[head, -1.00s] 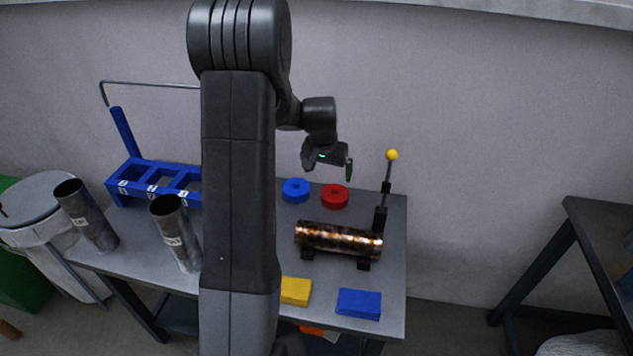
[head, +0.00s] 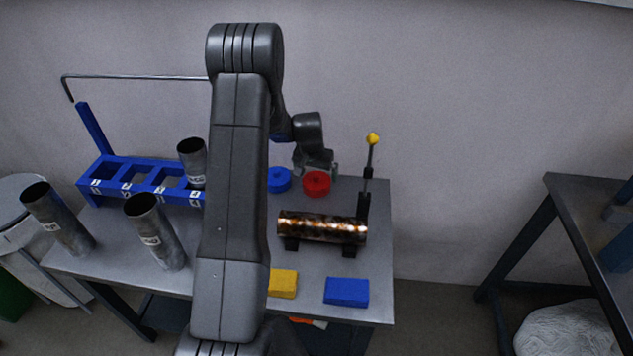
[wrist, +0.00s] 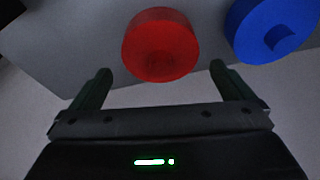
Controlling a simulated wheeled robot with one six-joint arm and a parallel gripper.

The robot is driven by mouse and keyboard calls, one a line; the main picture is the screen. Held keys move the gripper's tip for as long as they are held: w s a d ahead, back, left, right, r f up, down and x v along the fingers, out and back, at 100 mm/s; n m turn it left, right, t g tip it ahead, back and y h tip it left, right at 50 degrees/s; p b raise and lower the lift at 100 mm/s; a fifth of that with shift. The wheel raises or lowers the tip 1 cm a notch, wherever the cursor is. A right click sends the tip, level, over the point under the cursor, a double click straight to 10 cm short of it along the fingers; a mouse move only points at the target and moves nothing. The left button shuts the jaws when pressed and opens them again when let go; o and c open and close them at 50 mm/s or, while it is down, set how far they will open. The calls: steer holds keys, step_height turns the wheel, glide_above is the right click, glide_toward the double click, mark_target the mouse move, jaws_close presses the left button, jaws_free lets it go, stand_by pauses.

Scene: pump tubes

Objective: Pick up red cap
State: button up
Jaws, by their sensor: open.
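The red cap (head: 317,184) is a short round disc on the grey table near its back edge, right beside the blue cap. In the wrist view the red cap (wrist: 160,46) lies ahead of and roughly centred between my open fingers. My gripper (wrist: 160,80) is open and empty, its two dark fingers apart with the cap just beyond their tips. In the head view my gripper (head: 316,168) is at the table's back edge, just behind the red cap; its fingers are hard to make out there.
A mottled metal tube (head: 322,227) lies on a black holder in front, with a yellow-knobbed lever (head: 373,139) at right. A blue rack (head: 150,178) and upright tubes stand left.

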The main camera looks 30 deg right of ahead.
mark_target(316, 175)
steer(key=shift+p+x, duration=0.45)
steer(key=shift+x, duration=1.95)
steer(key=c, duration=0.8)
steer(key=shift+c, duration=0.2)
steer(key=shift+r, duration=0.15)
